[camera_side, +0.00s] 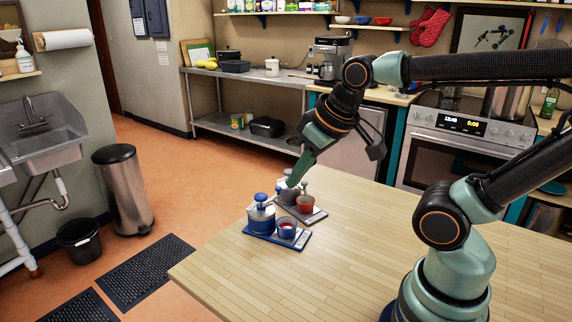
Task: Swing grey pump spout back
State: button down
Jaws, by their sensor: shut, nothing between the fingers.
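A grey pump (286,197) stands on a dark grey tray (318,215) near the far left edge of the wooden table, with a red cup (305,204) beside it. My gripper (293,182) points down at the top of the grey pump, its fingers shut with nothing visible between them. The fingertips cover part of the pump head, so I cannot tell which way its spout faces or whether the fingers touch it.
A blue pump (261,218) and a small cup with red contents (287,229) stand on a blue tray (291,244), just in front of the grey set. The wooden table (330,262) is clear to the right and front of the trays. Its left edge is close to them.

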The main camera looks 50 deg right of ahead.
jog(key=c, duration=1.2)
grip_release()
jog(key=shift+c, duration=0.2)
jog(key=o, duration=0.5)
jog(key=shift+w+d+r, duration=0.1)
jog(key=shift+w+d, duration=0.05)
jog(key=shift+w, duration=0.05)
jog(key=m+g, duration=0.6)
jog(key=m, duration=0.8)
send_over(305, 182)
notch_tip(305, 182, down, 4)
jog(key=f, duration=0.1)
notch_tip(305, 182, down, 11)
jog(key=shift+f, duration=0.1)
jog(key=shift+w, duration=0.1)
grip_shut()
